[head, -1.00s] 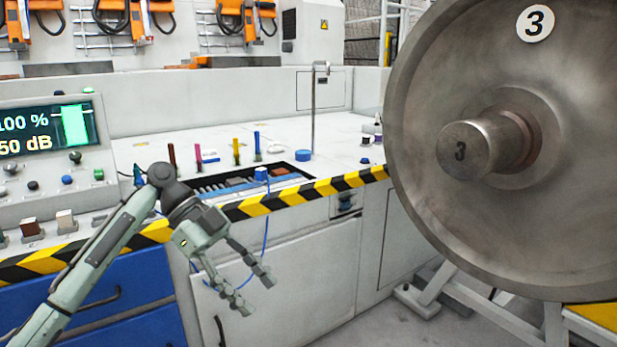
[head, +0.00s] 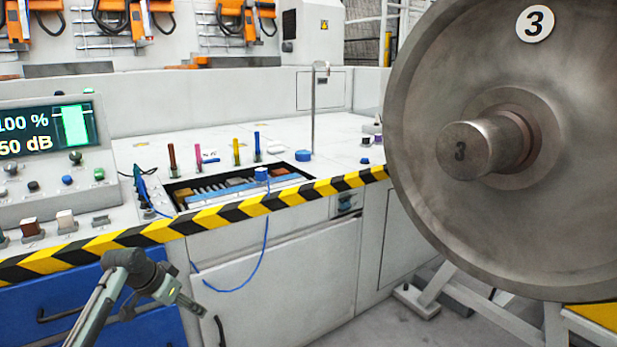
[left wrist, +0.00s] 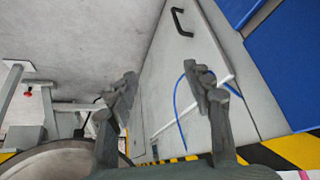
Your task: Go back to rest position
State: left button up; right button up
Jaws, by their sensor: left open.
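My left gripper (head: 190,303) is low in front of the blue drawers (head: 145,330), below the striped bench edge. It is empty and touches nothing that I can see. In the left wrist view the two fingers of my left gripper (left wrist: 165,90) stand wide apart. Between and behind them are the pale cabinet door (left wrist: 175,75) and a hanging blue cable (left wrist: 178,110). My right gripper is not in view.
The yellow-black striped edge (head: 215,217) of the bench runs above the gripper. A blue cable (head: 255,275) hangs from it in a loop. A large steel wheel (head: 440,60) marked 3 stands at the right. Floor shows below the wheel.

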pick_arm(q)
jog(key=w+a+r+n+t+y, duration=0.2)
jog(key=w+a+n+y, duration=0.1)
jog(key=a, duration=0.3)
jog(key=w+a+r+n+t+y, duration=0.1)
jog(key=w+a+r+n+y, duration=0.1)
jog(key=a+r+y, duration=0.3)
jog(key=s+d+f+m+g+h, duration=0.15)
jog(key=s+d+f, duration=0.25)
jog(key=s+f, duration=0.65)
jog(key=s+d+f+n+g+h, duration=0.1)
jog(key=s+d+f+h, duration=0.15)
jog(key=s+f, duration=0.8)
jog(key=s+d+f+g, duration=0.1)
jog(key=s+d+f, duration=0.1)
jog(key=s, duration=0.5)
jog(key=s+d+f+g, duration=0.1)
jog(key=s+d+f, duration=0.1)
jog(key=s+f, duration=0.3)
jog(key=s+d+f+g, duration=0.1)
jog(key=s+f, duration=0.3)
jog(key=s, duration=0.6)
jog(key=shift+s+d+m, duration=0.15)
jog(key=shift+d+m, duration=0.2)
jog(key=shift+d, duration=0.4)
